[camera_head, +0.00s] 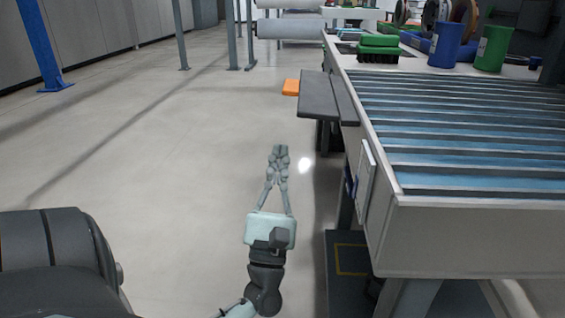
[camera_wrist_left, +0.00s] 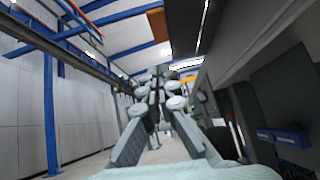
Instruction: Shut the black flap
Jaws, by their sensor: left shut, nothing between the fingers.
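The black flap (camera_head: 318,97) sticks out roughly level from the left side of the conveyor table, beside a narrow dark strip along the table's edge. In the left wrist view its dark underside (camera_wrist_left: 184,28) shows overhead. My left gripper (camera_head: 279,152) is shut and empty, over the floor just in front of and left of the flap, apart from it. Its closed fingers also show in the left wrist view (camera_wrist_left: 155,78). My right gripper is in neither view.
The roller conveyor (camera_head: 470,140) fills the right side, with a white panel (camera_head: 366,185) on its near side. An orange piece (camera_head: 291,87) shows at the flap's far left edge. A green brush (camera_head: 378,48) and blue bin (camera_head: 446,45) stand beyond. The floor to the left is clear.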

